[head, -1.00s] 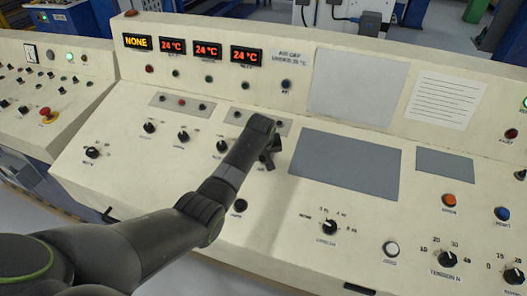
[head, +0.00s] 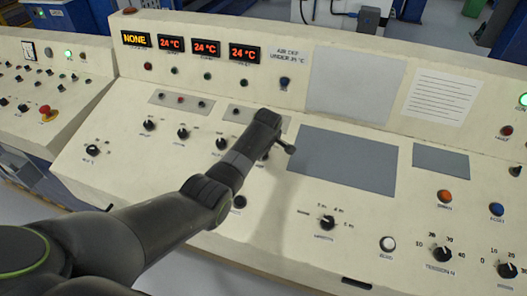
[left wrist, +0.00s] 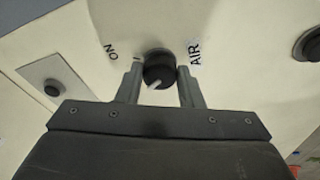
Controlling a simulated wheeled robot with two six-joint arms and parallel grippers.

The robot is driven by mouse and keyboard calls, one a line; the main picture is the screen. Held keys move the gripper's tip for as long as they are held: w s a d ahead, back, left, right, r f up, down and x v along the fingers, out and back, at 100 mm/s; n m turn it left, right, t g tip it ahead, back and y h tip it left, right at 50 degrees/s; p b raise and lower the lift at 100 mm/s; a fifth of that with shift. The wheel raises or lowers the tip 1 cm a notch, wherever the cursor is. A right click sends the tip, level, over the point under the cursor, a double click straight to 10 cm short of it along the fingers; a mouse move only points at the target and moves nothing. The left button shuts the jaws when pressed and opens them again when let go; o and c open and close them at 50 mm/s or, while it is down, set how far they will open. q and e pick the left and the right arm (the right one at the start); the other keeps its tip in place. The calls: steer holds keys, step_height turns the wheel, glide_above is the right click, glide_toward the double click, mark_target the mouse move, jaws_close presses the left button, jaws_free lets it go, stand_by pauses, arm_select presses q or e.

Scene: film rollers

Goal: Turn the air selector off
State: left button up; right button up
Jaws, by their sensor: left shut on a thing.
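The air selector is a round black knob (left wrist: 160,70) with a pale pointer mark. In the left wrist view it sits beside the label AIR (left wrist: 194,52), with a short label reading ON or NO (left wrist: 111,51) on its other side. The pointer slants to the lower left of that picture. My left gripper (left wrist: 161,80) has one finger on each side of the knob and is shut on it. In the head view my left gripper (head: 286,147) is at the panel, and the arm hides the knob. My right gripper is not in view.
Other black knobs stand nearby, such as one to the left (head: 183,133) and one below the wrist (head: 239,202). A flat grey plate (head: 345,160) lies right of the gripper. The yellow display (head: 134,39) reads NONE beside several 24 °C displays.

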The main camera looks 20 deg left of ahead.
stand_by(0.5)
arm_select(q)
steer(key=o, duration=1)
steer(key=shift+c, duration=0.2)
steer(key=shift+r, duration=0.45)
steer(key=b+v, duration=0.2)
steer(key=v, duration=1.4)
steer(key=shift+d+r, duration=0.15)
steer(key=shift+r, duration=0.15)
steer(key=shift+s+f, duration=0.1)
steer(key=shift+s, duration=0.05)
